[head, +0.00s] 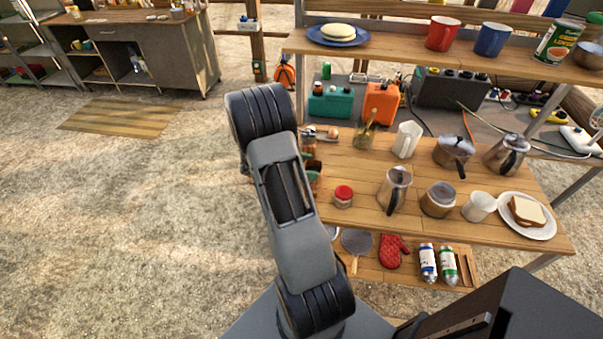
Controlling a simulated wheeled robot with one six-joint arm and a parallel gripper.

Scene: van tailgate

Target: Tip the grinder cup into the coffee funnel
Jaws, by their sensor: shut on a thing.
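A small crank with a round wooden knob (333,134) shows at the table's left end, just right of my arm; it looks like part of a hand grinder. Brown and green items (314,172) below it are partly covered by my arm. I cannot pick out the grinder cup or the coffee funnel with certainty. A metal pot with a black handle (395,190) stands upright mid-table. A squat jar-like vessel with a brown lower part (438,201) stands to its right. My arm rises from the bottom and bends at the top; my gripper is hidden behind it.
The wooden table (370,217) also holds a red-lidded jar (343,196), white pitcher (405,140), lidded pot (453,153), kettle (508,153), white mug (479,206) and sandwich plate (541,231). A raised shelf (390,50) stands behind.

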